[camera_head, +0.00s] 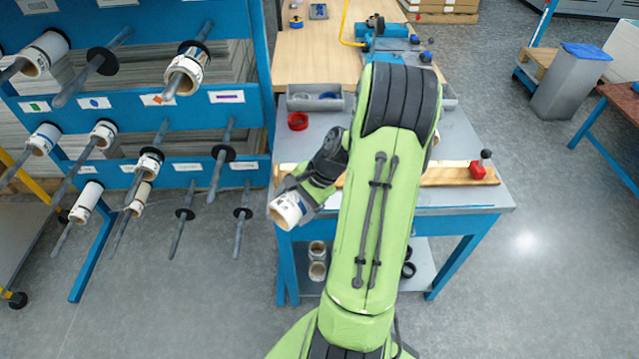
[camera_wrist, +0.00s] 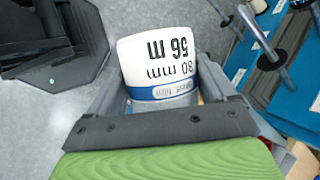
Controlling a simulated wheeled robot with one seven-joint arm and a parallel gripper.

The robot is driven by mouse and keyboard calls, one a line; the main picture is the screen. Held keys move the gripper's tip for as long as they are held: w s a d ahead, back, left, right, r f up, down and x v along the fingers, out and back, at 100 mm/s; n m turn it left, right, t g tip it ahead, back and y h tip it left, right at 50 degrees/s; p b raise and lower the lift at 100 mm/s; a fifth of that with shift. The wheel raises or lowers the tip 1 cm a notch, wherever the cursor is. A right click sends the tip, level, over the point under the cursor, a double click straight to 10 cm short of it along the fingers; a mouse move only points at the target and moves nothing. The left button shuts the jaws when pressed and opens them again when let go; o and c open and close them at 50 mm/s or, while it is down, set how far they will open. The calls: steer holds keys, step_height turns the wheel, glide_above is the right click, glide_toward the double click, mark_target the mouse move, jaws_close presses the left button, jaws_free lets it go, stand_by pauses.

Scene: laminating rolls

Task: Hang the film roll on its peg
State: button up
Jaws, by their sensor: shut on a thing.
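The film roll (camera_head: 286,210) is white with a brown core in the head view. In the wrist view the film roll (camera_wrist: 160,62) shows upside-down black print, including "56 m", and a blue band. My gripper (camera_head: 302,197) is shut on it and holds it in the air left of the workbench, apart from the rack. Grey pegs with black discs stick out of the blue rack. Bare pegs include one in the top row (camera_head: 82,80), one in the middle row (camera_head: 217,175) and two in the bottom row (camera_head: 179,230) (camera_head: 240,230). Several other pegs carry white rolls.
Labels with coloured marks sit on the rack's upper beam (camera_head: 125,101). The workbench (camera_head: 462,135) holds a red ring (camera_head: 298,121), a grey bin (camera_head: 315,103) and a wooden bar (camera_head: 455,174). Rolls stand on its lower shelf. Open floor lies between rack and bench.

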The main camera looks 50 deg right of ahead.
steer(key=w+a+f+n+g, duration=0.4)
steer(key=a+f+n, duration=0.2)
steer(key=a+n, duration=0.2)
steer(key=w+a+f+n+g, duration=0.4)
steer(key=a+n, duration=0.5)
steer(key=a, duration=0.3)
steer(key=shift+w+a+f, duration=0.15)
steer(key=shift+w+f, duration=0.45)
steer(key=shift+f, duration=0.25)
